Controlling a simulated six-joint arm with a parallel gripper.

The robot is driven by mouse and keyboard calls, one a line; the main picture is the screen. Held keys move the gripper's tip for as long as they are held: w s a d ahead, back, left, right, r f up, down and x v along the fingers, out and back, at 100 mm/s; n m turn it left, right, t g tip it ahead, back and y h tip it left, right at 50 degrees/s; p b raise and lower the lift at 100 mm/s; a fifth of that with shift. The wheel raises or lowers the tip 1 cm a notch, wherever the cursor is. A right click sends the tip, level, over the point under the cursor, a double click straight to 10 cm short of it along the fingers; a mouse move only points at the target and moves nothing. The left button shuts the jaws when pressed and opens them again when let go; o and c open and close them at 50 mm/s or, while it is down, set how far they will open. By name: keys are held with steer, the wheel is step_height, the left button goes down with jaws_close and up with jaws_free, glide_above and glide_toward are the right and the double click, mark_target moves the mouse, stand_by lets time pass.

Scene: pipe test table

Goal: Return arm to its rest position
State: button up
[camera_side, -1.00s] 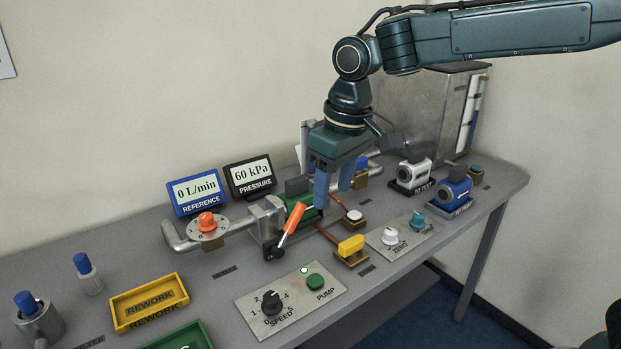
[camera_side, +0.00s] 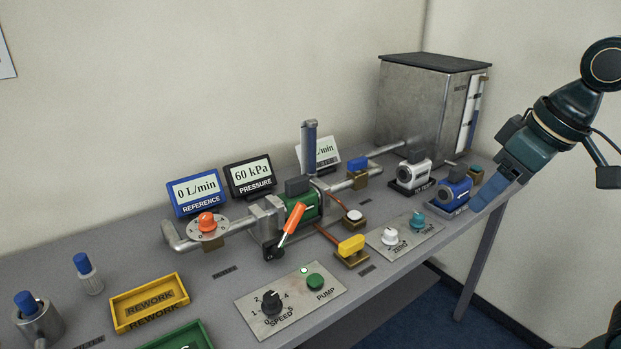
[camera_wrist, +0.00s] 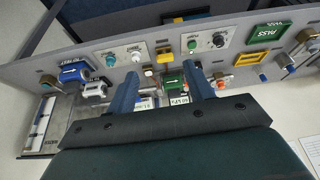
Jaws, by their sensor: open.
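My gripper (camera_side: 490,196) is at the right of the side view, tilted down and left, past the table's right front edge near the blue meter. In the wrist view my gripper (camera_wrist: 160,80) shows two blue fingers spread apart with nothing between them. The pipe rig stands on the table, with a green meter body (camera_side: 304,203) clamped in line and an orange-handled lever (camera_side: 291,223) in front of it. The gripper is well clear of the rig.
A white meter (camera_side: 411,173) and a blue meter (camera_side: 449,190) stand at the right of the table, close to my gripper. A steel tank (camera_side: 425,110) stands behind. Control panels (camera_side: 290,300) and a yellow rework tray (camera_side: 149,303) lie toward the front left.

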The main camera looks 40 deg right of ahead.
steer(key=s+d+f+t, duration=0.1)
steer(key=s+d+f, duration=0.1)
steer(key=s, duration=0.4)
steer(key=shift+f+m, duration=0.4)
steer(key=shift+o, duration=0.2)
stand_by(2.4)
